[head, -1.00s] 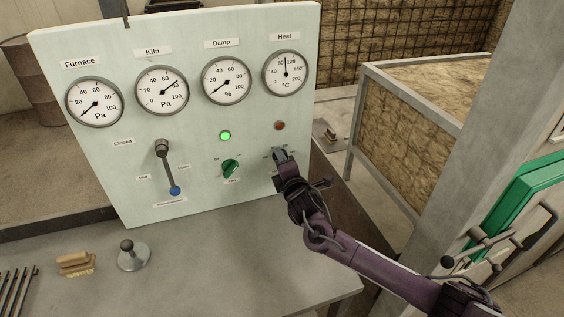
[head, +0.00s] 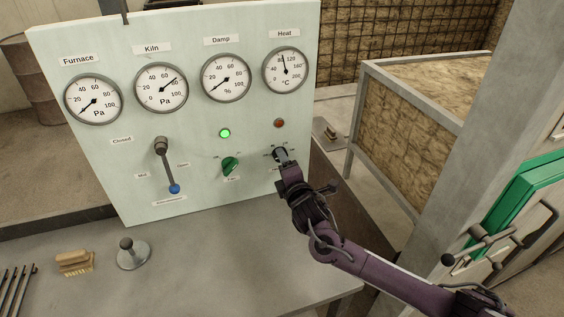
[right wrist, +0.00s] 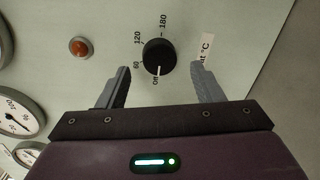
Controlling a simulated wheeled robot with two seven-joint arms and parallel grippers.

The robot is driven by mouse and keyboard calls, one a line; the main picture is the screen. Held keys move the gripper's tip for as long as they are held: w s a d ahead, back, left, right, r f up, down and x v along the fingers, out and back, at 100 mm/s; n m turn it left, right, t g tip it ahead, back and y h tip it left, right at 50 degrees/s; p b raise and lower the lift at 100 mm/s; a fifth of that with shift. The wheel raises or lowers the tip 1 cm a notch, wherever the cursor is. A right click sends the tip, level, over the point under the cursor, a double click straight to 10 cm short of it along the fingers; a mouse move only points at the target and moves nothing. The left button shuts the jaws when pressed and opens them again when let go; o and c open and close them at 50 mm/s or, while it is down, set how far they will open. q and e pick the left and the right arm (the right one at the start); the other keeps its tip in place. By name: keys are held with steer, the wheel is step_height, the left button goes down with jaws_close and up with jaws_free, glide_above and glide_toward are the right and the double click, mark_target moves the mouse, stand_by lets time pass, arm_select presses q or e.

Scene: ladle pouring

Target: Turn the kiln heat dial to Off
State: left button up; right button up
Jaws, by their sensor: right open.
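The kiln heat dial is a round black knob (right wrist: 158,57) on the pale panel, below the Heat gauge. In the right wrist view its white pointer line points at the Off mark, with 60, 120 and 180 marked around it. My right gripper (right wrist: 160,72) is open, with one finger on each side of the dial and a visible gap to it on both sides. In the head view the right gripper (head: 281,155) is at the panel and mostly covers the dial. My left gripper is not in view.
The Heat gauge (head: 285,70) reads about 100 °C. A dull red lamp (head: 279,123) sits above the dial. A green knob (head: 230,166) and a blue-tipped lever (head: 174,188) are to the left. A brush (head: 74,262) and a round-based tool (head: 132,255) stand on the bench (head: 215,260).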

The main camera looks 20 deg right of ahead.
steer(key=s, duration=0.5)
steer(key=shift+r+b, duration=0.15)
steer(key=shift+b, duration=0.15)
